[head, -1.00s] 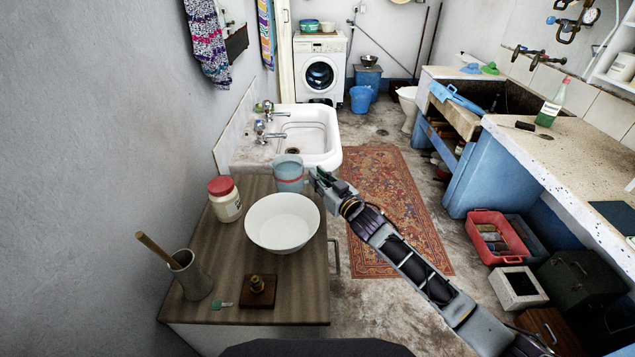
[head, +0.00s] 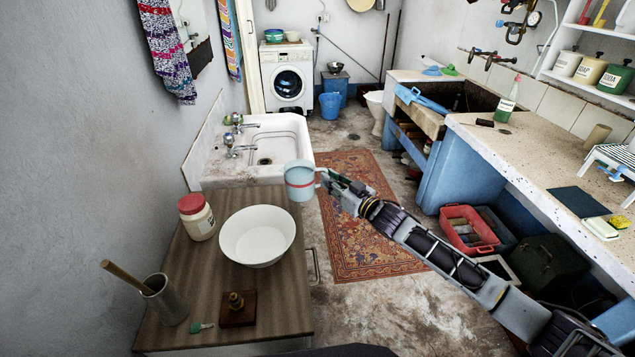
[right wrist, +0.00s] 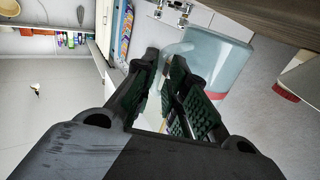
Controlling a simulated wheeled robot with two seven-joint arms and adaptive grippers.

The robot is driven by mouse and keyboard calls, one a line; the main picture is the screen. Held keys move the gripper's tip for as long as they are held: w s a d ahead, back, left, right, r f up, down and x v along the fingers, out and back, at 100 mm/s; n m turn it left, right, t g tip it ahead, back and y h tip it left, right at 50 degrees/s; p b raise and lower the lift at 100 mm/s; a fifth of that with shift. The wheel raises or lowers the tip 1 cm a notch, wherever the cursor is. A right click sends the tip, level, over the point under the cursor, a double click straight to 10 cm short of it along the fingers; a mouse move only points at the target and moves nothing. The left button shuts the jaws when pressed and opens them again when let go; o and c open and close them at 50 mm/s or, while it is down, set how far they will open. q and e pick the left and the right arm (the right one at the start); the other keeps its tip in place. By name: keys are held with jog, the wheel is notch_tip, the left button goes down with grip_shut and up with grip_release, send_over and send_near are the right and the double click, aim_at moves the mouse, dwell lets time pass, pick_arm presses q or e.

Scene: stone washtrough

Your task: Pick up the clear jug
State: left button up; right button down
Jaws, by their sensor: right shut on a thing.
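The clear jug (head: 300,184) is pale blue and see-through, with a red band. In the head view it is at the far right corner of the wooden cabinet top (head: 190,285), overlapping its edge, and it looks raised off the surface. My right gripper (head: 328,180) is at the jug's right side, shut on its handle. In the right wrist view the jug (right wrist: 215,60) fills the upper middle, its handle side between my fingers (right wrist: 165,95), and a gap shows between it and the cabinet top. The fingers hide part of the handle. My left gripper is not in view.
A white bowl (head: 257,237) stands close in front of the jug, with a red-lidded jar (head: 197,218) to its left. A white sink (head: 270,145) is behind. A pot with a stick (head: 165,300) stands at front left. Open floor with a rug (head: 365,215) lies to the right.

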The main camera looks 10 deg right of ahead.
jog(key=d, duration=0.6)
jog(key=shift+r, duration=0.15)
jog(key=shift+d, duration=0.1)
dwell(0.3)
